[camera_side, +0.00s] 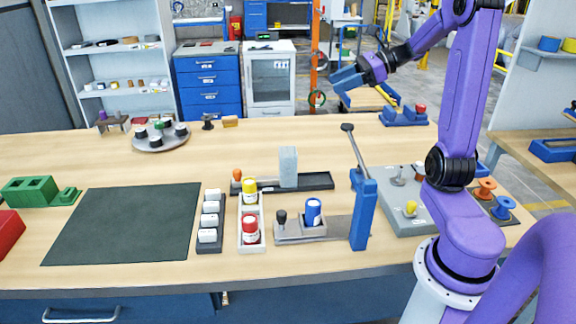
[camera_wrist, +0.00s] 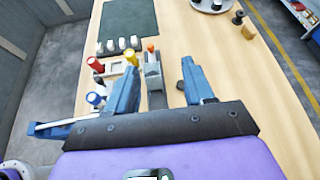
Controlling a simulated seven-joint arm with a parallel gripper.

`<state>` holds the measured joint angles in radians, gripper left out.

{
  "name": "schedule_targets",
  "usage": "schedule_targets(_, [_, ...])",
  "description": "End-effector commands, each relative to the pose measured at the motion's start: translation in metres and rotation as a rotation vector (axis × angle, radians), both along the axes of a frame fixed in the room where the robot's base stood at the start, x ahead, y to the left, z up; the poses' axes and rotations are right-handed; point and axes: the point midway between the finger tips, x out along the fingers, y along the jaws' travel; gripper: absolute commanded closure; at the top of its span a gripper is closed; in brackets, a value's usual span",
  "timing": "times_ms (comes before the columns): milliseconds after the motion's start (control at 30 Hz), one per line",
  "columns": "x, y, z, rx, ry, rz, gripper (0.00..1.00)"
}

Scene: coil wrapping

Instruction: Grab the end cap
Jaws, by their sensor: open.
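My gripper (camera_side: 341,91) has blue fingers and hangs high above the back right of the bench, empty. In the wrist view its fingers (camera_wrist: 161,66) are spread apart with nothing between them. I cannot tell for sure which piece is the end cap. Several white pieces (camera_side: 208,220) sit in a dark rack beside the mat. A yellow-topped cylinder (camera_side: 249,186) and a red one (camera_side: 250,224) stand in a white tray. A blue cylinder (camera_side: 313,212) stands in a grey holder.
A blue post (camera_side: 363,210) with a tilted lever stands right of the holder. A grey block (camera_side: 288,165) rises from a dark rail. A grey plate (camera_side: 397,222) with knobs lies near my base. The dark mat (camera_side: 125,222) is bare. Green blocks (camera_side: 29,190) lie left.

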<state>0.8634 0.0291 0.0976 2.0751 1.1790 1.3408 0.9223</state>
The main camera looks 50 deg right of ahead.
Motion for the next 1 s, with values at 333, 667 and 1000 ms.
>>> schedule_targets(333, [-0.007,-0.048,-0.028,0.109,0.006,-0.197,0.48])
schedule_targets(667, [-0.007,-0.047,-0.104,0.108,0.006,-0.194,0.48])
schedule_targets(1000, [-0.007,-0.046,-0.196,0.105,0.005,-0.193,0.48])
